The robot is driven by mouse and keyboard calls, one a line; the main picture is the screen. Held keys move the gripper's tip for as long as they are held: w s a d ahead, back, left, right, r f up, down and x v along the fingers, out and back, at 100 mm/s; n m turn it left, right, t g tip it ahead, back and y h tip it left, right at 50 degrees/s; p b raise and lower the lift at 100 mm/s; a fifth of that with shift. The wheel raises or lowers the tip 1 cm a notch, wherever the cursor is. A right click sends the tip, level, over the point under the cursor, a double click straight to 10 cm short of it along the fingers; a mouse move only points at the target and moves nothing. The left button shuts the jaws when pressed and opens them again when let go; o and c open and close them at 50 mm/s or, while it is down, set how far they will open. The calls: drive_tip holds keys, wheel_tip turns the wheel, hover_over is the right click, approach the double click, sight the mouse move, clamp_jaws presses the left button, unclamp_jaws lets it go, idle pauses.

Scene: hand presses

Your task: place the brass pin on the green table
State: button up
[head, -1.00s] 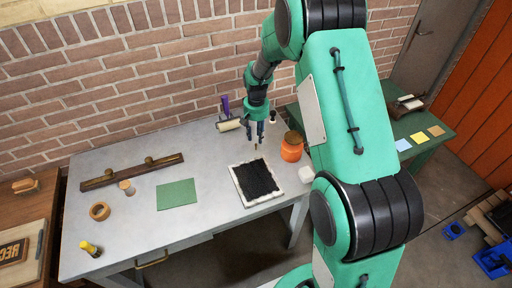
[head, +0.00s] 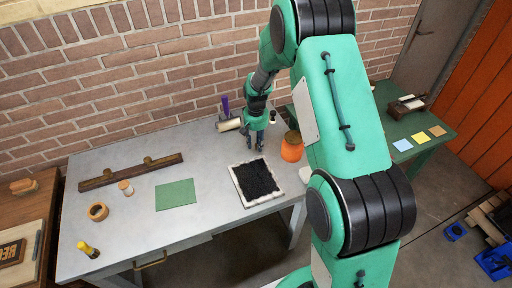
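My gripper (head: 256,147) is pointed down, low over the back of the grey table, just behind the black-filled tray. Its dark fingers are small here, and I cannot tell whether they are open or shut. The brass pin is not visible now; the gripper is where a small brass-coloured upright thing stood a second ago and may hide it. The green table (head: 434,148) stands at the right against the brick wall, partly behind my arm.
The green table bears a small press (head: 405,107) and blue, yellow and tan squares. The grey table (head: 125,225) holds the white-rimmed tray (head: 240,187), an orange jar (head: 292,147), a roller (head: 229,125), a green sheet (head: 176,194) and a dark wooden bar (head: 130,172).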

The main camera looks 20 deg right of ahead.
sight(256, 144)
clamp_jaws()
idle(0.5)
drive_tip(key=shift+r, duration=0.8)
wheel_tip(256, 144, up, 2)
drive_tip(key=shift+r+p, duration=0.2)
drive_tip(key=shift+p, duration=0.4)
drive_tip(key=s, duration=0.5)
drive_tip(key=s+a+p, duration=0.1)
drive_tip(key=s, duration=0.4)
drive_tip(key=s+a+r, duration=0.1)
drive_tip(key=s, duration=0.4)
drive_tip(key=shift+s+a+p, duration=0.1)
drive_tip(key=shift+s+p, duration=0.25)
drive_tip(key=shift+s, duration=0.05)
